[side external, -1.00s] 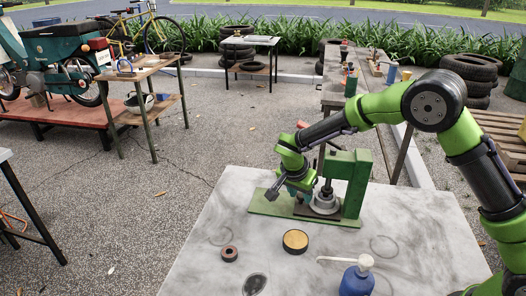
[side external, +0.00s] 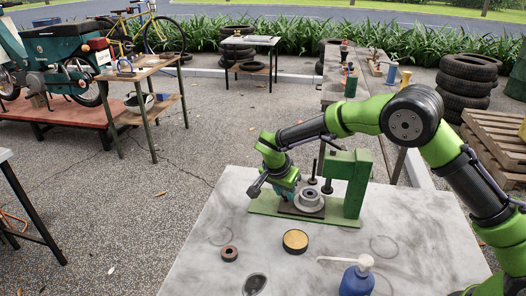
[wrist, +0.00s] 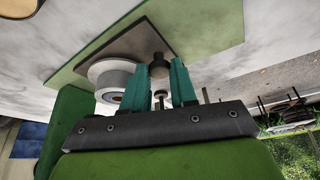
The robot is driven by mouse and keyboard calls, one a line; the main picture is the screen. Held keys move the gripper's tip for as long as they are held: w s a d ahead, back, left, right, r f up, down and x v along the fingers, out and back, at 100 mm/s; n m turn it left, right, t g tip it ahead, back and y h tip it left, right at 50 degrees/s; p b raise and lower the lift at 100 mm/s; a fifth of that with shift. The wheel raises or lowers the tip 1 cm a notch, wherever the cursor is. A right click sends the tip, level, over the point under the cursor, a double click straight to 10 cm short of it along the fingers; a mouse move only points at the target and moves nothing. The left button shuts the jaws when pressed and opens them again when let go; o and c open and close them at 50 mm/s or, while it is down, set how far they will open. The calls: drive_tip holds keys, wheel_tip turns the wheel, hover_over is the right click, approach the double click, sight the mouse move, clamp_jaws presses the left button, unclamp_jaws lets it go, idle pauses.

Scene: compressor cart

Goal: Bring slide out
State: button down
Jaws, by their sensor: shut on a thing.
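A green press (side external: 352,182) stands on a flat green base (side external: 270,205) on the table. Its slide, a dark flat plate (side external: 300,212), lies on the base and carries a grey ring-shaped hub (side external: 309,201). The hub sits left of the upright post, out from beneath the ram. The slide (wrist: 125,45) and the hub (wrist: 108,72) also show in the wrist view. My gripper (side external: 286,196) is low at the slide's left end. In the wrist view its teal fingers are shut on a dark knob (wrist: 158,66) beside the hub.
On the table (side external: 225,262) stand a round tin (side external: 295,241), a small dark ring (side external: 229,254), a dark oval piece (side external: 254,284) and a blue pump bottle (side external: 357,279). The table's left edge is close to the press base. The table front is partly clear.

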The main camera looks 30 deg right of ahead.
drive_tip(key=shift+w+a, duration=3.9)
drive_tip(key=shift+a, duration=0.15)
drive_tip(key=c, duration=1.2)
unclamp_jaws()
drive_tip(key=v, duration=0.7)
drive_tip(key=shift+s+a+r, duration=0.1)
drive_tip(key=shift+r, duration=0.15)
